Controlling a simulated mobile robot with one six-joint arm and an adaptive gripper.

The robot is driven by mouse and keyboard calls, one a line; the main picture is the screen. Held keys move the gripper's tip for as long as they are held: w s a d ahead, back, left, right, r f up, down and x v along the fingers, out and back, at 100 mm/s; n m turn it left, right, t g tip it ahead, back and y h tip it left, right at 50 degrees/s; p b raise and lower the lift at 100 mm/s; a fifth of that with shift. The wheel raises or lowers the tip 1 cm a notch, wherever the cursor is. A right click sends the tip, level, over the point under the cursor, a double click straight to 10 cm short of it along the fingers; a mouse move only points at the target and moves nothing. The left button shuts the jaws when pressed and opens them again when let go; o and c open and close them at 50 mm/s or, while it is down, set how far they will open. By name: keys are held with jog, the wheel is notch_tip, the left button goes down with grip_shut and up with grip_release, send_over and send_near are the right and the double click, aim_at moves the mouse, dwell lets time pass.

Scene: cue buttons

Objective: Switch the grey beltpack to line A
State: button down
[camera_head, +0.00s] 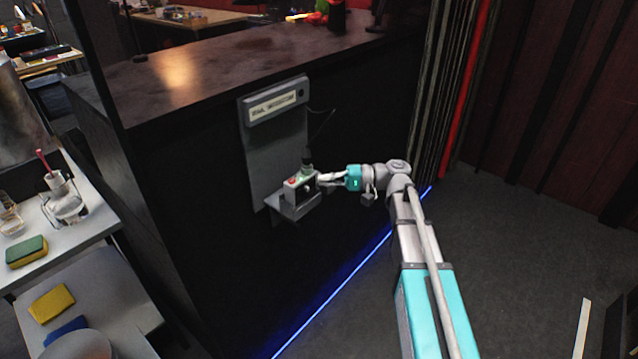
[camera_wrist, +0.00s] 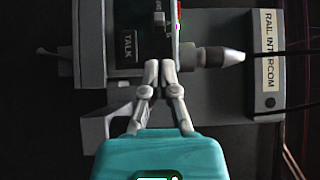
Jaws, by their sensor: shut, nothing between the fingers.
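The grey beltpack (camera_head: 299,187) sits on a small shelf (camera_head: 296,210) of a grey wall panel. It also shows in the wrist view, turned sideways (camera_wrist: 92,40), with a dark face plate marked TALK (camera_wrist: 127,45). My gripper (camera_head: 319,180) is shut and empty at the beltpack's right side. In the wrist view its fingertips (camera_wrist: 158,66) overlap the beltpack's face; I cannot tell whether they touch it. The line marking cannot be read.
A plug with a dark cable (camera_wrist: 215,57) joins the beltpack. The panel (camera_head: 275,150) carries a RAIL INTERCOM label (camera_head: 272,106) and is fixed to a black counter front. A side table (camera_head: 70,235) with sponges stands at the left. The floor at the right (camera_head: 520,270) is mostly clear.

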jog(key=w+d, duration=0.1)
jog(key=d, duration=0.9)
jog(key=shift+w+d, duration=0.2)
jog(key=shift+w, duration=0.15)
jog(key=shift+s+a, duration=0.1)
jog(key=s+f+m+t+h+p, duration=0.1)
jog(key=s+f+m+h+p, duration=0.1)
jog(key=s+f+h+p, duration=0.5)
jog(key=s+d+t+h+p, duration=0.1)
jog(key=s+d+h+p, duration=0.3)
jog(key=s+d+h, duration=0.4)
jog(key=h, duration=0.2)
jog(key=shift+s+d+f+n+h, duration=0.2)
jog(key=shift+s+n+h, duration=0.1)
jog(key=shift+s+h, duration=0.1)
